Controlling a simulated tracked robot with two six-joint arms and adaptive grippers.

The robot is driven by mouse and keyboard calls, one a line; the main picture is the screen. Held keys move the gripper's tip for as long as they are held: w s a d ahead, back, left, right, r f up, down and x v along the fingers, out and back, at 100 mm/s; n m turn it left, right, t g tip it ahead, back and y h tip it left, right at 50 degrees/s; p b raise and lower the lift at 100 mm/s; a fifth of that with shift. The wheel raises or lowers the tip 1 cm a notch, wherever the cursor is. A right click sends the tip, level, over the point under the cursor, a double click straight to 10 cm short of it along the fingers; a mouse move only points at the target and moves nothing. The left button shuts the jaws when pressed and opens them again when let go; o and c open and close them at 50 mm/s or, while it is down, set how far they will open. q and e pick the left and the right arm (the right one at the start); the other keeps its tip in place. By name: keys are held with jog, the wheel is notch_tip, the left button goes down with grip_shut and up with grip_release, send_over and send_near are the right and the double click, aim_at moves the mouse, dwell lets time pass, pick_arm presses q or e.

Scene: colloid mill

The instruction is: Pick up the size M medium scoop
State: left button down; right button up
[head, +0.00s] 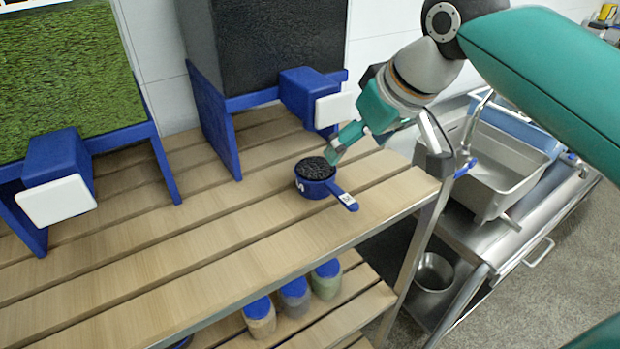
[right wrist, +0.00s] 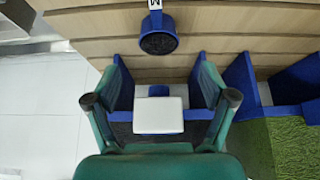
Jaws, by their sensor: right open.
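A blue scoop (head: 316,187) stands upright on the slatted wooden shelf, its cup full of dark granules. Its short handle (head: 345,198) points to the front right and carries a white label. In the right wrist view the scoop (right wrist: 158,35) is at the top, and its handle label reads M. My right gripper (head: 342,148) is at the back right of the cup, with its fingertips near the rim. In the right wrist view my gripper (right wrist: 159,60) is open and empty, and the scoop lies beyond its tips. My left gripper is not in view.
Two blue dispensers with white-fronted spouts (head: 335,108) stand behind, one with dark contents, one green (head: 65,75). Several blue-lidded jars (head: 294,298) are on the lower shelf. A metal sink (head: 500,160) is at right. The wooden shelf (head: 190,250) is clear in front.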

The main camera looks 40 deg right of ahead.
send_near(328, 182)
jog(key=x, duration=0.5)
jog(key=shift+f, duration=0.1)
jog(key=shift+p+x, duration=0.5)
jog(key=shift+x, duration=2.15)
jog(key=c, duration=1.3)
jog(key=shift+o, duration=0.2)
